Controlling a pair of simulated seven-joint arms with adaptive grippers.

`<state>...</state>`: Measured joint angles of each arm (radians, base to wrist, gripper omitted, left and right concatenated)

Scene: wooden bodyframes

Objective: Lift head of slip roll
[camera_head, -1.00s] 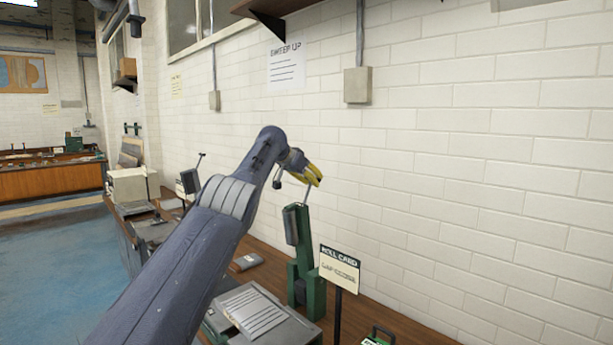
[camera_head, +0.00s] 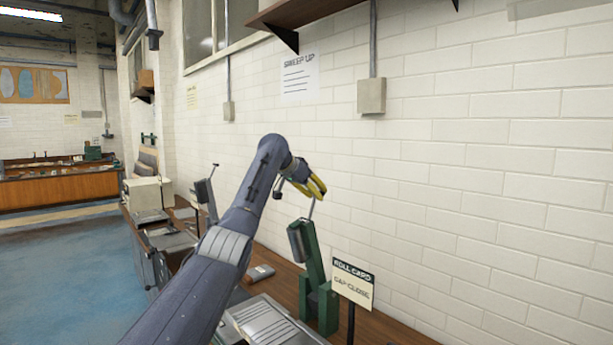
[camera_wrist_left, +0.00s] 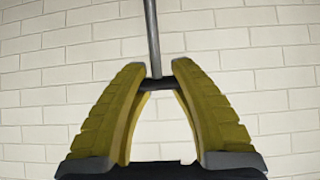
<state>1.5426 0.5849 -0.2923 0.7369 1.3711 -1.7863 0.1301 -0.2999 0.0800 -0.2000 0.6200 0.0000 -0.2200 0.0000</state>
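The slip roll is a green machine (camera_head: 318,300) on the wooden bench, with a leaning upright head (camera_head: 312,255) and a grey cylinder on its left side. A thin grey rod (camera_head: 312,208) rises from the top of the head. My left gripper (camera_head: 318,188), with yellow fingers, is at the rod's upper end. In the left wrist view, the gripper (camera_wrist_left: 160,82) has a short dark crossbar (camera_wrist_left: 158,86) at the rod's end between its fingers, touching both. The grey rod (camera_wrist_left: 152,35) runs upward from it there. My right gripper is not in view.
A "ROLL CARD" sign (camera_head: 353,282) on a dark post stands just right of the slip roll. A grey flat machine (camera_head: 272,322) lies in front of it on the bench. The white brick wall (camera_head: 470,200) is close behind. Blue floor (camera_head: 80,270) is clear at left.

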